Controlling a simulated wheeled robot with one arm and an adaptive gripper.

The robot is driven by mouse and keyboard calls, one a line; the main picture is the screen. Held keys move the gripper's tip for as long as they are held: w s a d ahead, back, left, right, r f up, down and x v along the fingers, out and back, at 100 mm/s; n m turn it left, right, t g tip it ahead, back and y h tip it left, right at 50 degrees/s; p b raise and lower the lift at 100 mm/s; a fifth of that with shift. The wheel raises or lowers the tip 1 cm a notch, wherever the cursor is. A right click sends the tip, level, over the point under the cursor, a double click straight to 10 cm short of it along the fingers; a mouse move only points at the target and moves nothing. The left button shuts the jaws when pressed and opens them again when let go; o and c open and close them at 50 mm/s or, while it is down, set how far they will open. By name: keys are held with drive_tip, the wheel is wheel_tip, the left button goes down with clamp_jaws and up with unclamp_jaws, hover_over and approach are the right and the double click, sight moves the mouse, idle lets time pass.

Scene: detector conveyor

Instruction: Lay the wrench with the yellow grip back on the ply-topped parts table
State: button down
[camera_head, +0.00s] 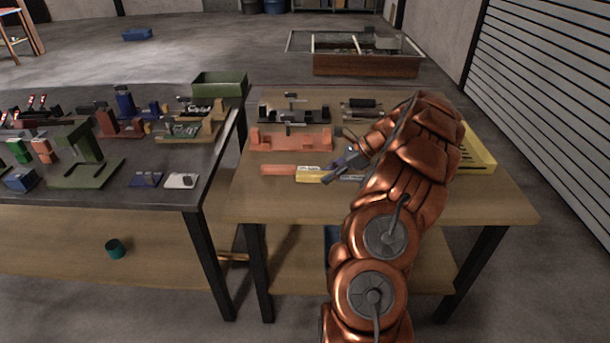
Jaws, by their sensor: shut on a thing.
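The ply-topped parts table (275,205) stands in front of me, right of the dark bench. The wrench with the yellow grip (312,174) shows at the table's middle, below the fingers in the picture. Its grip carries pale labels, and a grey-blue part shows to the right before my arm hides it. My gripper (345,159) is over the table, pointing left, and is shut on the wrench; the contact itself is hard to see. I cannot tell whether the wrench touches the table top. An orange bar (277,170) lies just left of the yellow grip.
An orange fixture (290,141) and dark fixtures (293,112) stand along the table's back. A yellow tray (479,150) is at the right edge, partly behind my arm. A green bin (219,84) stands on the crowded bench at left. The table's front strip is clear.

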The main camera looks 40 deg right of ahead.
drive_tip(key=p, duration=0.2)
hover_over(277, 198)
drive_tip(key=s+d, duration=0.2)
drive_tip(key=shift+w+f, duration=0.1)
drive_tip(key=shift+f, duration=0.5)
drive_tip(key=shift+f+p, duration=0.55)
drive_tip(key=shift+f, duration=1.25)
drive_tip(key=c, duration=0.8)
unclamp_jaws()
drive_tip(key=shift+f, duration=0.1)
drive_tip(key=shift+c, duration=0.2)
